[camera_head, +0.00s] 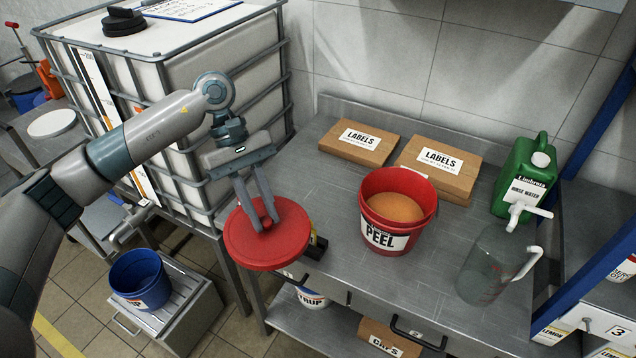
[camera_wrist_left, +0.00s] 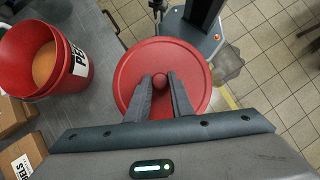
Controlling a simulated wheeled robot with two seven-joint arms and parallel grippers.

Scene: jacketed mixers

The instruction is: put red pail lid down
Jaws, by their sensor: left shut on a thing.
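The red pail lid (camera_head: 262,243) is a round flat disc with a small knob at its middle. My left gripper (camera_head: 266,222) is shut on the knob and holds the lid roughly level at the table's front left edge. In the left wrist view the lid (camera_wrist_left: 128,77) shows beneath the fingers (camera_wrist_left: 162,84), which sit on both sides of the knob. I cannot tell whether the lid touches the table. The red pail (camera_head: 365,217), labelled PEEL, stands open on the table to the right, with orange contents. It also shows in the left wrist view (camera_wrist_left: 72,84). My right gripper is not seen.
Two LABELS boxes (camera_head: 357,160) (camera_head: 462,167) lie at the back of the steel table (camera_head: 330,283). A green jug (camera_head: 512,170) and a clear pitcher (camera_head: 485,265) stand at the right. A dark and yellow object (camera_head: 318,245) sits beside the lid. A caged white tank (camera_head: 190,100) stands left.

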